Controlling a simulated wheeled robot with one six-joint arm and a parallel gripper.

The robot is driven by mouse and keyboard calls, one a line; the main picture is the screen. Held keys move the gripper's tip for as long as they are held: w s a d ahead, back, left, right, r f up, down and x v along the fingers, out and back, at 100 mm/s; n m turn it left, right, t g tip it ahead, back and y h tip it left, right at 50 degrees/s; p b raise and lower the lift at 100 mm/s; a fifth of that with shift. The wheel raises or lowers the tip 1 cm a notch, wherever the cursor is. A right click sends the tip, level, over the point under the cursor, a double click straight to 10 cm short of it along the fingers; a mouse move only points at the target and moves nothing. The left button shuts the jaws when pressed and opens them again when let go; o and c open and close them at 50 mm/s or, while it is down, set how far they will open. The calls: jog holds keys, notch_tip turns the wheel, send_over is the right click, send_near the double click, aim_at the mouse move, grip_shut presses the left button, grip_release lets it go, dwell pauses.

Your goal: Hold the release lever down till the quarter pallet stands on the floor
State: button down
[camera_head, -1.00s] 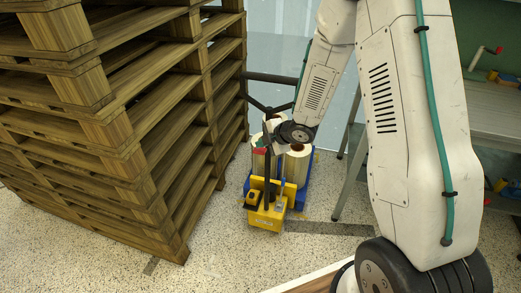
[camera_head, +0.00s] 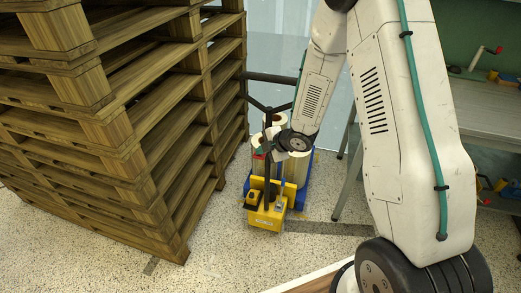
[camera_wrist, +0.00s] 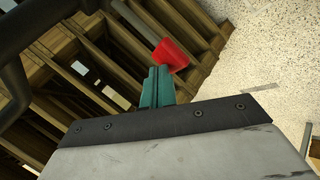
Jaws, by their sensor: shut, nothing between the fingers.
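The yellow hand truck (camera_head: 268,212) stands on the floor beside the pallet stack, with a dark mast and handle bar rising from it. The blue quarter pallet (camera_head: 304,192) is behind it, carrying several pale rolls (camera_head: 298,168); its underside is hidden, so I cannot tell whether it touches the floor. My gripper (camera_wrist: 158,72) is shut and empty, its green fingertips right at the red end of the release lever (camera_wrist: 171,55). The fingertips overlap the lever in the picture; contact is not certain. In the head view the gripper is small beside the mast.
A tall stack of wooden pallets (camera_head: 120,120) fills the left, close to the hand truck. A grey workbench (camera_head: 490,110) with tools stands at the right. The dark handle bar (camera_wrist: 40,25) passes close to my wrist. Speckled floor (camera_head: 215,255) is clear in front.

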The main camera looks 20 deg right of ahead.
jog(key=shift+f, duration=0.1)
jog(key=shift+f, duration=1.15)
jog(key=shift+r, duration=0.1)
dwell(0.8)
jog(key=shift+w+d+r, duration=0.1)
jog(key=shift+r, duration=2.2)
jog(key=shift+w+d+r, duration=0.1)
jog(key=shift+r, duration=2.2)
jog(key=shift+a, duration=0.1)
